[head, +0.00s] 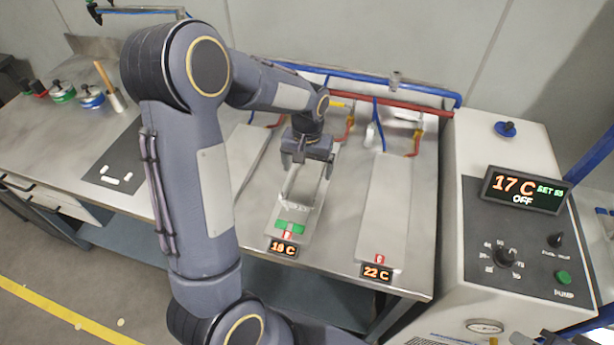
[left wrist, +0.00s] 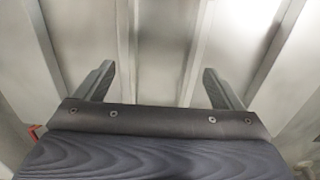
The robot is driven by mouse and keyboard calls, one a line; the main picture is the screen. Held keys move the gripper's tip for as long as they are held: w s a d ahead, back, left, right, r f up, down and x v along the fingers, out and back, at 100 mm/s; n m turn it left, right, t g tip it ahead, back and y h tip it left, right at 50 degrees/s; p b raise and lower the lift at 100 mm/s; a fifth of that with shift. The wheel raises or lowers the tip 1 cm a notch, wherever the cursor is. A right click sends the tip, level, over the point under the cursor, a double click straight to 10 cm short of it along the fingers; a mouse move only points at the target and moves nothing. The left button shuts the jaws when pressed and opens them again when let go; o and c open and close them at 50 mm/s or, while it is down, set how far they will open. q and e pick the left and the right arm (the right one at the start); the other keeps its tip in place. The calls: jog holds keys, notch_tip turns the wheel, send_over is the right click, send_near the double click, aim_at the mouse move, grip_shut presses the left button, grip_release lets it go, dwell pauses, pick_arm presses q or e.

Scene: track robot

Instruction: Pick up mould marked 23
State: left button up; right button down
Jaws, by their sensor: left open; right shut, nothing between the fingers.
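A pale metal mould (head: 297,205), long with raised sides, lies on the middle plate (head: 263,215) of the bench. I cannot read a 23 on it. A green piece (head: 290,227) lies at its near end. My left gripper (head: 307,166) is over the mould's far part, pointing down, open. In the left wrist view its two fingers (left wrist: 158,72) are wide apart, with pale metal strips beneath and nothing gripped; contact cannot be told. My right gripper (head: 565,338) shows only as a small part at the bottom right, shut, away from the bench.
A second plate (head: 385,205) to the right is bare, with a 22 C display (head: 377,274). Red pipe (head: 375,98) and blue pipe run along the back. A control cabinet (head: 470,290) stands at right. Stamps (head: 92,97) and a dark mat (head: 113,165) are at left.

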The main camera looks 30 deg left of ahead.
aim_at(307, 176)
pick_arm(q)
jog(key=shift+f, duration=1.25)
jog(key=shift+w, duration=0.1)
jog(key=c, duration=1.6)
